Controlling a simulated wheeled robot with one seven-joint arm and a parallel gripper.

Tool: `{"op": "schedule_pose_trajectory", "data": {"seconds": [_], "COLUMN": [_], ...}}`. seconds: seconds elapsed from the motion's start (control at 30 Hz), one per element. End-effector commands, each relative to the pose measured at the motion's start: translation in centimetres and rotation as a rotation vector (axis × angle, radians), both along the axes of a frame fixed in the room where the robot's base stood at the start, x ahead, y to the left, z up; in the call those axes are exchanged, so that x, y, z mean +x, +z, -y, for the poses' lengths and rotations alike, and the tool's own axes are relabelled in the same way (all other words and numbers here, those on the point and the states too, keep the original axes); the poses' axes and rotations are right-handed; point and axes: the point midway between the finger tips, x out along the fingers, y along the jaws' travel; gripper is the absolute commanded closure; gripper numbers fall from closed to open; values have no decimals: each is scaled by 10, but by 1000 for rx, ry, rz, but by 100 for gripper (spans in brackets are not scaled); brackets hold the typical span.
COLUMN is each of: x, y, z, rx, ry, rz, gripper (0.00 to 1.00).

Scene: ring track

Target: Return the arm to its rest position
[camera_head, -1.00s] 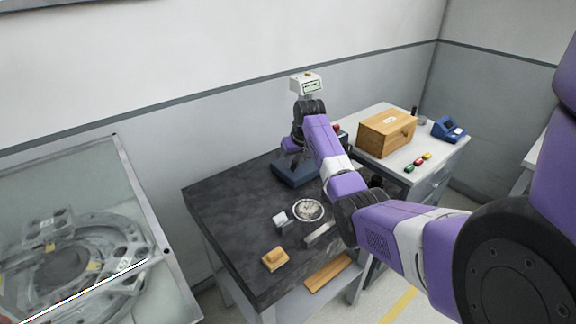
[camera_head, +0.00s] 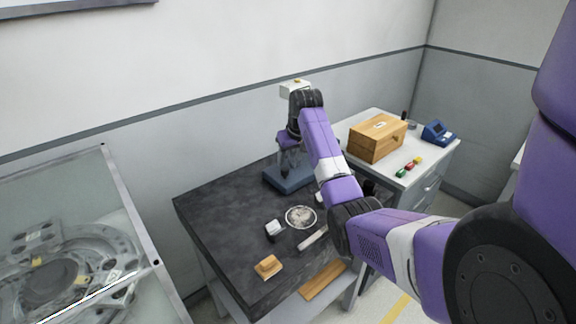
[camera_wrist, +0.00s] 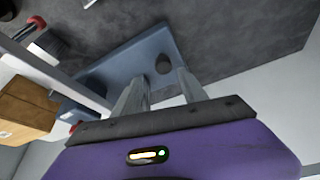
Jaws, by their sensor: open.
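My purple and black arm reaches across the dark table (camera_head: 215,205) in the head view. In the wrist view my gripper (camera_wrist: 160,88) is open, its two grey fingers apart with nothing between them. Beyond the fingers is the blue base (camera_wrist: 138,58) of a stand on the dark table top. In the head view this blue base (camera_head: 285,182) is partly hidden behind my wrist, and I cannot see the fingertips clearly there. The white head of the stand (camera_head: 294,88) shows just above my wrist.
On the dark table are a round metal dish (camera_head: 300,217), a small white block (camera_head: 273,229) and a tan block (camera_head: 268,267). The right-hand cabinet carries a wooden box (camera_head: 377,138) and a blue device (camera_head: 438,133). A glass-topped case (camera_head: 75,240) stands at left.

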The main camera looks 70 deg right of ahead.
Motion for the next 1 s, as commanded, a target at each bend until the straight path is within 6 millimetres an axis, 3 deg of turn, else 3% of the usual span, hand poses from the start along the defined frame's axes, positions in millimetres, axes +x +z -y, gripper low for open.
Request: {"op": "schedule_pose_trajectory", "data": {"seconds": [0.23,1.0], "x": [-5,-5], "y": [18,18], "z": [-5,-5], "rx": [-1,0], "ry": [-1,-1], "rz": [2,0], "gripper": [50,50]}}
